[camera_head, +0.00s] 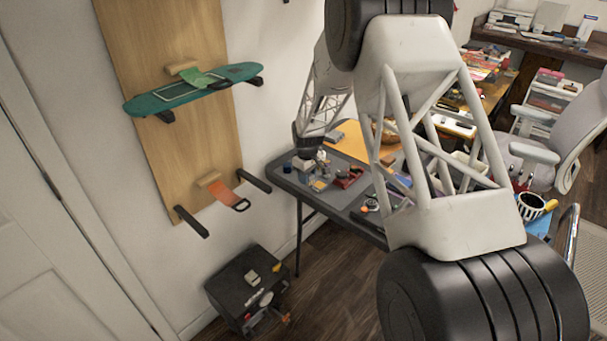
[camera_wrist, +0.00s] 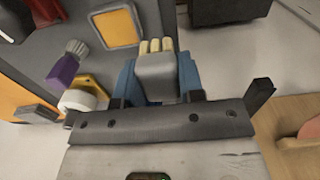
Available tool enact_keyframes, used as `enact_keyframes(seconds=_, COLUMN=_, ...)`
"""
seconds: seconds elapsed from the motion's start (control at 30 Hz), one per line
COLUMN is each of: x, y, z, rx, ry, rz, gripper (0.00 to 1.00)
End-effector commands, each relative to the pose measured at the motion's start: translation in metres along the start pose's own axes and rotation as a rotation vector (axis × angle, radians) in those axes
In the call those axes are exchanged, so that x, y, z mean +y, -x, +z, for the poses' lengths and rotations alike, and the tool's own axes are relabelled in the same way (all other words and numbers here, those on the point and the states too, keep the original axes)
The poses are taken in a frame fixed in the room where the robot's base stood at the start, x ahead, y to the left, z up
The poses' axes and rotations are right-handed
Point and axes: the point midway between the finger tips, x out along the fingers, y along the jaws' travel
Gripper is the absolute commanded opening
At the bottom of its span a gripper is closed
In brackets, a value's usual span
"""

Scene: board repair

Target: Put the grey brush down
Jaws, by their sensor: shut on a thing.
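My gripper (camera_wrist: 158,78) is shut on the grey brush (camera_wrist: 157,77). In the wrist view the brush's grey body sits between the blue fingers, and its cream bristles point away from the wrist. The grey table (camera_wrist: 118,58) lies under and to the left of the held brush, and I cannot tell whether the brush touches it. In the head view my gripper is small, at the near left end of the table (camera_head: 284,164), and the brush is not clear there.
A purple-handled brush (camera_wrist: 62,74), a white roll (camera_wrist: 77,101) and an orange-yellow pad (camera_wrist: 118,27) lie on the table. A black box (camera_head: 225,289) stands on the floor. A green skateboard (camera_head: 160,97) hangs on the wall board (camera_head: 160,45); the lower pegs hold no skateboard.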

Motion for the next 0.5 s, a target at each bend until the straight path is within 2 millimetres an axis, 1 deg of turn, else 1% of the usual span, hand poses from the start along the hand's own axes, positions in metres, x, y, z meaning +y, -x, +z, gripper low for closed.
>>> enact_keyframes(seconds=0.03, x=0.005, y=-0.001, z=-0.006, rx=0.0, ry=0.0, rz=0.0, gripper=0.01)
enact_keyframes(seconds=0.3, x=0.027, y=-0.004, z=-0.035, rx=0.0, ry=0.0, rz=0.0, gripper=0.01)
enact_keyframes(seconds=0.5, x=0.039, y=-0.005, z=-0.05, rx=0.001, ry=0.0, rz=0.001, gripper=0.01)
